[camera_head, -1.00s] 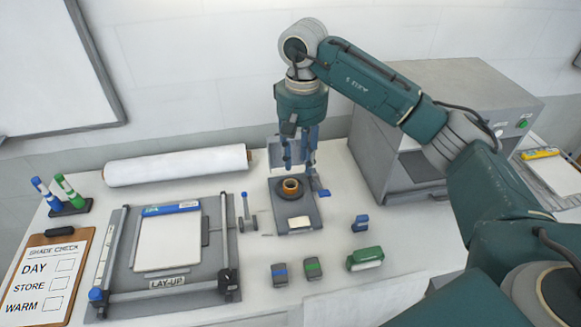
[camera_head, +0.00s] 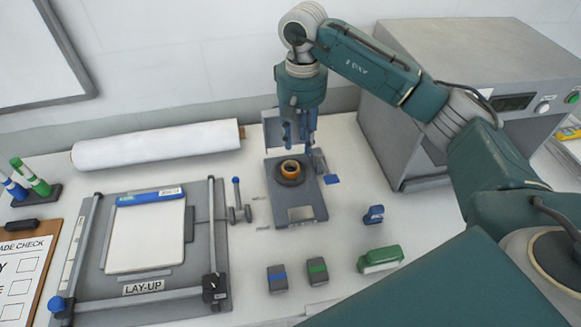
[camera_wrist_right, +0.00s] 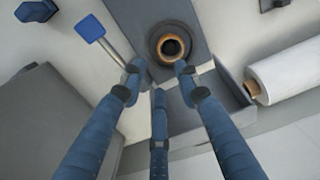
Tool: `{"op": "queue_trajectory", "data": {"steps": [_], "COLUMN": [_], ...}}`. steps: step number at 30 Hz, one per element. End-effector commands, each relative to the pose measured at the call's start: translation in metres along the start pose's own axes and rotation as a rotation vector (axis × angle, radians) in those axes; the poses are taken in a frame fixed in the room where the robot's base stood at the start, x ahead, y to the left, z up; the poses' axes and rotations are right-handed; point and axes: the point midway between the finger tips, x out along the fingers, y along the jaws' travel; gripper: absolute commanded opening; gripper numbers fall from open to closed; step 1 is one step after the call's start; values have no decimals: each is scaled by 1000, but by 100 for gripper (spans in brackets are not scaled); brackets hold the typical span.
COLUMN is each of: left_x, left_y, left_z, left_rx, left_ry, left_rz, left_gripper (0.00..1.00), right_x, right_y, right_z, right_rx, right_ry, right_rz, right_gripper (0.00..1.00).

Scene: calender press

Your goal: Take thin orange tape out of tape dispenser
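A thin orange tape ring (camera_head: 290,168) sits on a round dark seat on a grey plate-like device (camera_head: 308,203), which I take for the tape dispenser. Its raised back panel (camera_head: 269,130) stands behind the ring. My right gripper (camera_head: 303,147) reaches down from above, just behind the ring. The right wrist view shows its fingers (camera_wrist_right: 157,76) spread with nothing between them, and the ring (camera_wrist_right: 171,46) beyond the tips, apart from them. A lever with a blue end (camera_head: 332,180) is at the device's right side; it also shows in the wrist view (camera_wrist_right: 90,28). My left gripper is out of view.
A grey machine (camera_head: 440,85) stands to the right. A white roll (camera_head: 155,147) lies at the back left. A lay-up frame (camera_head: 95,290) is at the left. Green (camera_head: 381,258) and blue (camera_head: 374,214) blocks and two small grey blocks (camera_head: 278,279) are in front.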

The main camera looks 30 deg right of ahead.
Motion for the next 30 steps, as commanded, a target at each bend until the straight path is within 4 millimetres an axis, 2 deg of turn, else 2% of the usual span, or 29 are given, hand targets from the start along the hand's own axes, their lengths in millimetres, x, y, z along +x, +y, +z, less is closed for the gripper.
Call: {"op": "queue_trajectory", "data": {"steps": [1, 6, 11, 15, 19, 28, 29, 30], "left_x": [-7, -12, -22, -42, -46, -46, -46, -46], "left_y": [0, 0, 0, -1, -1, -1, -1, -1], "left_z": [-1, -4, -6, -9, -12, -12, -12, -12], "left_rx": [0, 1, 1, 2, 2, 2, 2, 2], "left_ry": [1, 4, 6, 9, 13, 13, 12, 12], "left_rz": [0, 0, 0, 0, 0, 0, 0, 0], "left_gripper": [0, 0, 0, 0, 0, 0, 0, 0], "right_x": [6, 26, 37, 56, 76, 84, 83, 83], "right_y": [0, 0, 1, 3, 2, 3, 3, 3], "right_z": [2, 1, 1, 2, 1, 0, 0, 0], "right_rx": [0, 0, 0, 1, 0, 0, 0, 0], "right_ry": [-5, -2, -5, -6, -4, 1, 1, 1], "right_rz": [1, 0, 1, 1, 0, 0, 0, 0], "right_gripper": [32, 32, 32, 32, 32, 32, 28, 20]}}
